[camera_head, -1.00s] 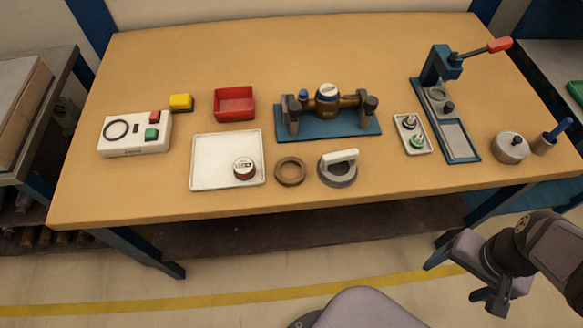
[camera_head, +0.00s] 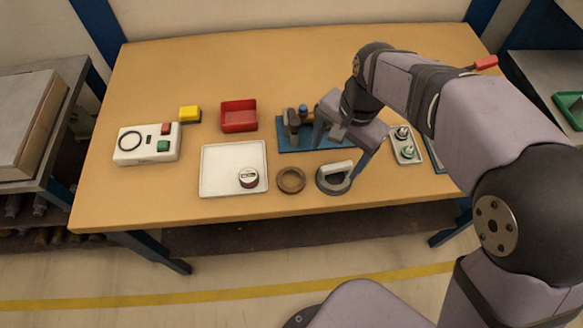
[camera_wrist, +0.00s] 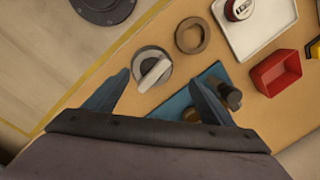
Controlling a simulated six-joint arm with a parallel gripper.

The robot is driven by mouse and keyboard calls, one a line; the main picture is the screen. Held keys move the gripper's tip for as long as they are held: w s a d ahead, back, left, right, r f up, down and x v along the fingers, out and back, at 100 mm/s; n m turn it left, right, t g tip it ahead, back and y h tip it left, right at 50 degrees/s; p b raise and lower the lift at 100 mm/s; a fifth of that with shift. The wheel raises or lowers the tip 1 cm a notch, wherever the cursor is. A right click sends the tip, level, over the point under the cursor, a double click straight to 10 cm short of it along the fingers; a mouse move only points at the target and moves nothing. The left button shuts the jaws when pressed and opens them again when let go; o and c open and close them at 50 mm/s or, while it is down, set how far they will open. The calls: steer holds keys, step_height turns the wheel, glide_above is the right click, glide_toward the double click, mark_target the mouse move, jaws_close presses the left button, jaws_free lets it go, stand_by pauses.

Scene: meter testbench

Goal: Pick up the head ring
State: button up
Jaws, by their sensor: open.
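The head ring appears to be the flat brown ring (camera_head: 281,181) lying on the table, between the white tray and a grey round tool with a white handle (camera_head: 334,168). In the wrist view, the brown ring (camera_wrist: 180,37) lies above and beyond my fingertips, with its open centre showing. My gripper (camera_head: 340,152) is open and empty above the table, to the right of the ring and over the front of the blue fixture. In the wrist view, my gripper (camera_wrist: 159,78) has the handled tool (camera_wrist: 153,70) showing between and just beyond its fingertips.
The white tray (camera_head: 222,160) holds a small round meter part (camera_head: 248,178). A blue fixture (camera_head: 287,143) stands behind, partly hidden by my arm. A red bin (camera_head: 239,116), yellow block (camera_head: 189,114) and button box (camera_head: 147,144) are left. A small tray (camera_head: 407,154) is right.

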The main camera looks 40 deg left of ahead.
steer(key=m+h+p, duration=0.1)
steer(key=m+p, duration=0.1)
steer(key=p, duration=0.1)
glide_toward(291, 182)
steer(key=w+r, duration=0.1)
steer(key=shift+s+a+f+p, duration=0.15)
steer(key=shift+f+p, duration=0.25)
steer(key=shift+f, duration=0.85)
steer(key=shift+s+d+f+p, duration=0.1)
steer(key=shift+s+f+p, duration=0.25)
steer(key=shift+f, duration=0.85)
steer(key=shift+s+a+f+p, duration=0.1)
steer(key=shift+f+p, duration=0.35)
steer(key=shift+f, duration=0.8)
steer(key=shift+c, duration=0.7)
steer(key=c, duration=1)
